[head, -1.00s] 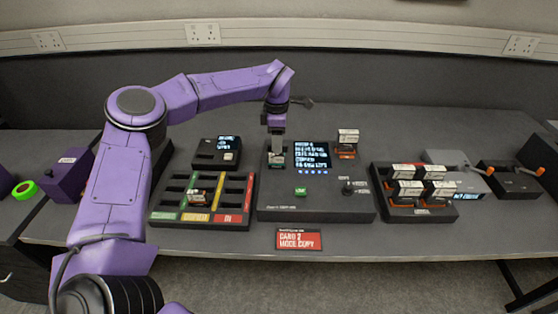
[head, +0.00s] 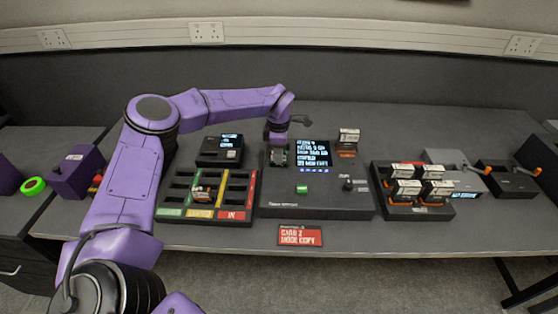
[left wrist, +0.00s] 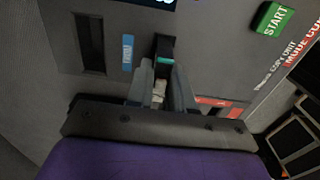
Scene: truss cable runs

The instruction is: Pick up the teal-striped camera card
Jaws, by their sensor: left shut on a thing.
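The teal-striped camera card (left wrist: 165,61) is a small dark card with a teal band, seen in the left wrist view between my fingertips. It stands at a dark slot in the top of the copy unit (head: 330,200); how deep it sits in the slot I cannot tell. My left gripper (head: 278,158) is over the left part of the copy unit, and its fingers (left wrist: 160,88) are shut on the card. The fingers hide the card's lower part. In the head view the gripper mostly hides the card. My right gripper is not in view.
A sorting tray (head: 167,195) with coloured labels and one card stands left of the unit. A small screen box (head: 218,152) is behind it. A card rack (head: 421,210) stands to the right. An empty slot (left wrist: 90,43) lies beside the gripped card.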

